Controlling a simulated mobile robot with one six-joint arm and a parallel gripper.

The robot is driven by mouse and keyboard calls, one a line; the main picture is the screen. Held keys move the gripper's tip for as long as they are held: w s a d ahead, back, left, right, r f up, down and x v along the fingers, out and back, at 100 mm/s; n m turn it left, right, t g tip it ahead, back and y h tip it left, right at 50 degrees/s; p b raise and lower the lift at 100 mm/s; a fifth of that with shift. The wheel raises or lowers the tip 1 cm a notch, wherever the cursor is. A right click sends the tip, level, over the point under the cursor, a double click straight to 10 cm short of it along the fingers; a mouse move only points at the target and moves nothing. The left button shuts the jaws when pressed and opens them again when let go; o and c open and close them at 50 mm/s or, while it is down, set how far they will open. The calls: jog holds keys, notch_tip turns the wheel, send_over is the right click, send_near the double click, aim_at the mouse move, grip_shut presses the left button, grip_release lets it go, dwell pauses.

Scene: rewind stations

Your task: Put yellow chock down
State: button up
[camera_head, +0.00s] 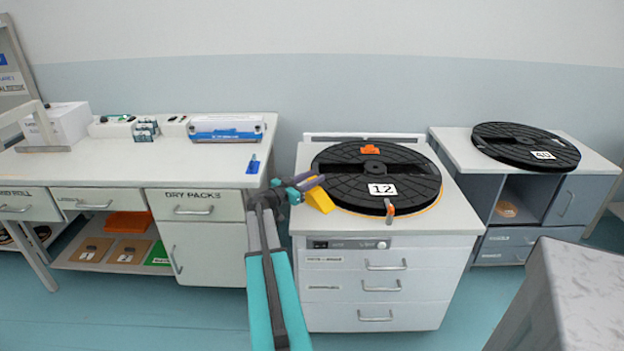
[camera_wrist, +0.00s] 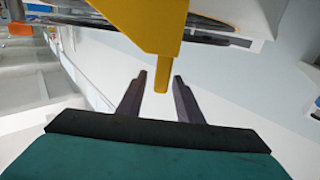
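The yellow chock (camera_head: 319,199) is at the left edge of the black reel labelled 12 (camera_head: 345,178), on the white station top (camera_head: 320,222). In the wrist view the chock (camera_wrist: 145,22) fills the top, with a narrow tab pointing down toward my gripper (camera_wrist: 160,76). The two dark fingers stand apart on either side of the tab's end, with a visible gap on each side. In the head view my gripper (camera_head: 300,187) is just left of the chock. The chock's underside is hidden, so its exact contact with the top and reel cannot be told.
An orange block (camera_head: 370,149) lies on the reel, and an orange-grey latch (camera_head: 389,208) is at its front. A second station with reel 40 (camera_head: 525,146) stands right. A workbench (camera_head: 110,172) is left, with a blue item (camera_head: 253,164) near its right edge.

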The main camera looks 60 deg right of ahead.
jog(key=shift+a+r, duration=0.1)
jog(key=shift+r, duration=0.05)
jog(key=b+v, duration=0.2)
jog(key=v, duration=1)
jog(key=shift+b, duration=0.3)
jog(key=w+a+f+n+t+y, duration=0.2)
jog(key=a+f+n+y, duration=0.25)
jog(key=a+f, duration=1.05)
jog(key=w+a+f+n+t+y, duration=0.15)
jog(key=a+f+n+y, duration=0.35)
jog(key=a+f, duration=1.05)
jog(key=s+a+f+n+y, duration=0.1)
jog(key=s+a+f+n, duration=0.2)
jog(key=a+f, duration=0.4)
jog(key=s+a+f+n+y, duration=0.2)
jog(key=s+a+f+n, duration=0.15)
jog(key=a+f, duration=0.4)
jog(key=s+a+f+n+g+y, duration=0.1)
jog(key=s+a, duration=0.4)
jog(key=a, duration=0.6)
jog(key=s+a+f+n+g+y, duration=0.1)
jog(key=s+a+f+n+y, duration=0.2)
jog(key=a, duration=0.7)
jog(key=s+n, duration=0.2)
jog(key=s, duration=0.1)
jog(key=shift+s+a+g, duration=0.3)
jog(key=shift+a+g, duration=0.05)
jog(key=shift+y, duration=0.25)
